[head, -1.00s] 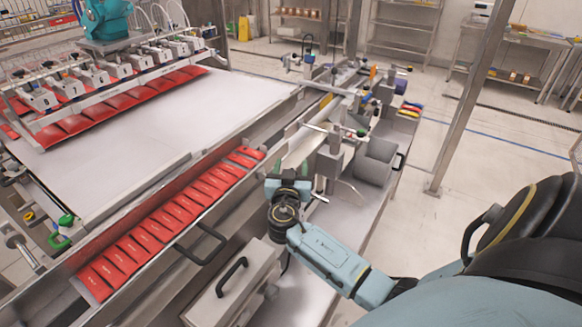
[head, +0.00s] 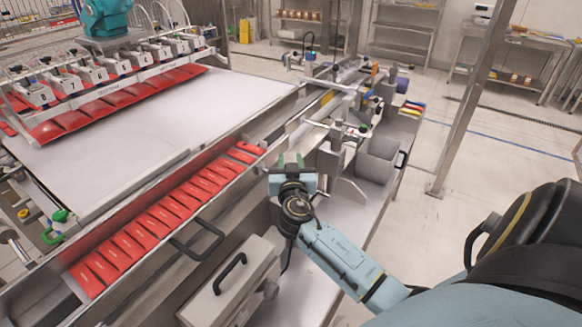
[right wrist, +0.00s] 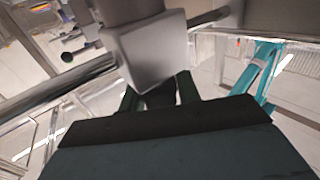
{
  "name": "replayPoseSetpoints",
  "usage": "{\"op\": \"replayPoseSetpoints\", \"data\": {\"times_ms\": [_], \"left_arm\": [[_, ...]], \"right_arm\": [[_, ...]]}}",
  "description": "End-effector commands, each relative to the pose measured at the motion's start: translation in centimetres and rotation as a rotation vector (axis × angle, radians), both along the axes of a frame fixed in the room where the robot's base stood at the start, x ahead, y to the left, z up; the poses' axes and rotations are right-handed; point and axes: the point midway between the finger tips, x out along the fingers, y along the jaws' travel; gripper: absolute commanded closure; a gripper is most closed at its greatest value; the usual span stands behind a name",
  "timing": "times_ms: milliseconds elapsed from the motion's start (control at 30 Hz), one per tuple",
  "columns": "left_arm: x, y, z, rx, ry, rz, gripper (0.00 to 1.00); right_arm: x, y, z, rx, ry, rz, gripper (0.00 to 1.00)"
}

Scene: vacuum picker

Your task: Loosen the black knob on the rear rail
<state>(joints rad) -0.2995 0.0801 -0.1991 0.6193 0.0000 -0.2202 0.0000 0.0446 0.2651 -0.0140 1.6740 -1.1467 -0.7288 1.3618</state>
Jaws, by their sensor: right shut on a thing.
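My right gripper (head: 291,163) is at the near end of the rail assembly in the head view, pointing away from me. In the right wrist view its two dark fingers (right wrist: 160,100) are closed on a black knob (right wrist: 160,94) under a pale grey block (right wrist: 148,48). The fingers and the wide dark gripper body cover most of the knob. The block sits on a shiny round rail (right wrist: 70,84) running across the view. In the head view the knob is hidden by the gripper. My left gripper is not in view.
Red packets (head: 150,235) lie in a row left of my right arm. A grey box with a black handle (head: 230,272) stands close to the arm. A grey bin (head: 378,160) and upright clamps are to the right. Another black knob (right wrist: 67,57) shows in the wrist view.

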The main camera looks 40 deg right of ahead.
Motion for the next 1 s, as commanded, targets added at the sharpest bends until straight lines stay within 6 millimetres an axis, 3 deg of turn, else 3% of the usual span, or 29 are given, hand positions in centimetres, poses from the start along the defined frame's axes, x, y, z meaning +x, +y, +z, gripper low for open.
{"op": "replayPoseSetpoints", "data": {"times_ms": [233, 267, 433, 767, 1000], "left_arm": [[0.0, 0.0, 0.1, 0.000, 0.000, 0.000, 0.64], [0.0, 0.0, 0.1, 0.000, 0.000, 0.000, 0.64], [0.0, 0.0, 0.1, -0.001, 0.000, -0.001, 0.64], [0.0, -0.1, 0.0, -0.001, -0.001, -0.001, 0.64], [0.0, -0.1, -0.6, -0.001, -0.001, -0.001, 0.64]], "right_arm": [[0.0, 0.1, -0.1, 0.002, 0.004, 0.003, 0.90], [0.0, 0.1, -0.1, 0.002, 0.004, 0.003, 0.66], [0.0, 0.1, -0.1, 0.001, 0.003, 0.002, 0.45], [-0.2, 0.3, -0.1, 0.001, 0.002, 0.002, 0.45], [-3.0, 2.5, -0.3, 0.003, 0.002, 0.004, 0.45]]}}
